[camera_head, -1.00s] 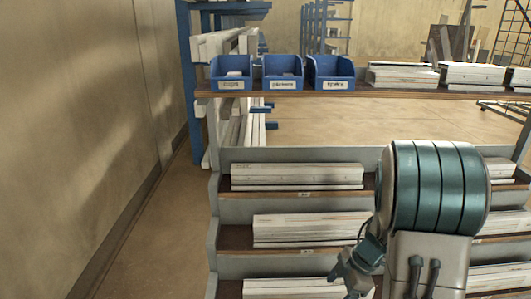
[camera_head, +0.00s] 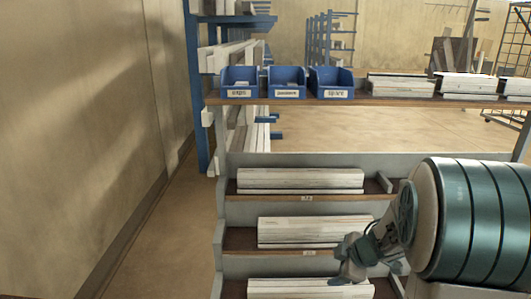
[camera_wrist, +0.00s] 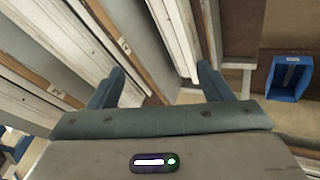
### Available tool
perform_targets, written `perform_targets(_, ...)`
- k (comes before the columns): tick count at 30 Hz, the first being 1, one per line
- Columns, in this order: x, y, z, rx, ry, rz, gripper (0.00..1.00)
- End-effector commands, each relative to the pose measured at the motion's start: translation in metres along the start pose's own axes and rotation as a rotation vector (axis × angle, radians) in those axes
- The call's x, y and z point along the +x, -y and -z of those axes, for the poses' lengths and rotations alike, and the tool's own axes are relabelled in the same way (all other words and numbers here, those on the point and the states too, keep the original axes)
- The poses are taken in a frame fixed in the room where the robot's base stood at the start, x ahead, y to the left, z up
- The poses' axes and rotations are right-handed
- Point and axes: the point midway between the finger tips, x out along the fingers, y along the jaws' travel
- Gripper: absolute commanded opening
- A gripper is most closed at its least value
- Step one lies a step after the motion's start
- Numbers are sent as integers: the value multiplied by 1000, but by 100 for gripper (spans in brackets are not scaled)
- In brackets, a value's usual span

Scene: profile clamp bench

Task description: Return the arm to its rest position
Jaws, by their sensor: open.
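My arm, with a grey and teal upper link at the right of the head view, reaches in front of the stepped rack. My gripper (camera_head: 346,268) is at its lower end, in front of the lower shelves. In the wrist view my gripper (camera_wrist: 158,86) shows two teal fingers spread apart, with nothing held between them. Shelf edges and white profiles lie beyond the fingers.
The stepped rack holds white profile stacks (camera_head: 300,180) on several shelves. Three labelled blue bins (camera_head: 287,85) stand on its top shelf; one blue bin (camera_wrist: 290,76) shows in the wrist view. A wall (camera_head: 70,140) and free floor (camera_head: 170,250) are at left.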

Motion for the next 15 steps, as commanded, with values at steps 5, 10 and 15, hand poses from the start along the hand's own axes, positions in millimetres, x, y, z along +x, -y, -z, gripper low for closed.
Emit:
perform_targets(5, -33, -39, 11, 127, 48, -250, 73)
perform_targets(10, -75, -58, 7, 313, 128, -449, 73)
perform_targets(15, -114, -47, -3, 533, 218, -557, 73)
